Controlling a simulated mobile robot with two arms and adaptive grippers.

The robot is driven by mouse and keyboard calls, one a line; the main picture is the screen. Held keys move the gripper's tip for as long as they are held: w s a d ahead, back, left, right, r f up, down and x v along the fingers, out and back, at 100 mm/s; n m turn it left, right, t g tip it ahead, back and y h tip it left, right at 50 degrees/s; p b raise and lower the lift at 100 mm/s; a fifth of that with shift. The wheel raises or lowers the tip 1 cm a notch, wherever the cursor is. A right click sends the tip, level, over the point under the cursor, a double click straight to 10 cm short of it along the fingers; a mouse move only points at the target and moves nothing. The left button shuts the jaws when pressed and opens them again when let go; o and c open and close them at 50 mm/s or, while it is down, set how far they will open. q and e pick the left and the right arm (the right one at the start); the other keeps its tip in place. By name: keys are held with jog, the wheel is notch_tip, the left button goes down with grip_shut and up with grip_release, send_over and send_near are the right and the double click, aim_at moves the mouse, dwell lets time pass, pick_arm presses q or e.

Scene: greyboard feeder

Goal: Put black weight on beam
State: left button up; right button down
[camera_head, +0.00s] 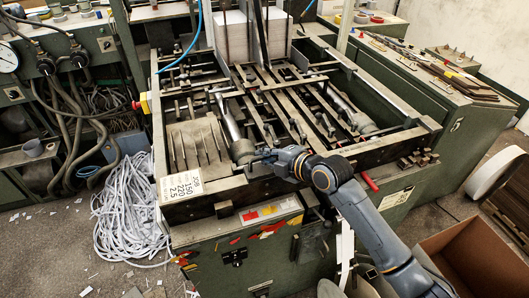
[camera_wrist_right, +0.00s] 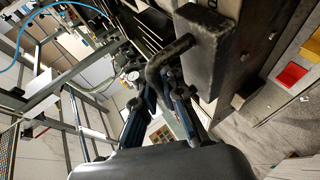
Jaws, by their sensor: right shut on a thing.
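The black weight (camera_wrist_right: 207,50) is a dark, worn block with a bent rod handle, seen close in the right wrist view. My right gripper (camera_head: 262,159) is over the front of the machine, and its fingers (camera_wrist_right: 170,100) are closed at the handle in the wrist view. In the head view the weight is hard to tell from the dark metal around the gripper. A dark beam (camera_head: 275,188) runs across the machine's front, just below the gripper. Whether the weight touches it I cannot tell. My left gripper is not in view.
A label plate (camera_head: 186,187) is at the beam's left end. A small dark block (camera_head: 225,209) sits on the beam's front. Rods and slats (camera_head: 280,100) fill the machine bed behind. A cardboard box (camera_head: 470,258) stands at lower right, and white straps (camera_head: 130,220) are heaped at left.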

jog(key=shift+w+r, duration=0.1)
jog(key=shift+r, duration=0.15)
jog(key=c, duration=1.9)
grip_release()
jog(key=shift+f, duration=0.35)
jog(key=o, duration=0.5)
jog(key=shift+r, duration=0.1)
jog(key=shift+c, duration=0.2)
jog(key=shift+r, duration=0.1)
jog(key=shift+s+d, duration=0.2)
jog(key=shift+s, duration=0.05)
jog(key=b+v, duration=0.2)
jog(key=v, duration=0.9)
jog(key=shift+s+r+b, duration=0.2)
jog(key=shift+s+b, duration=0.05)
jog(key=shift+b, duration=0.1)
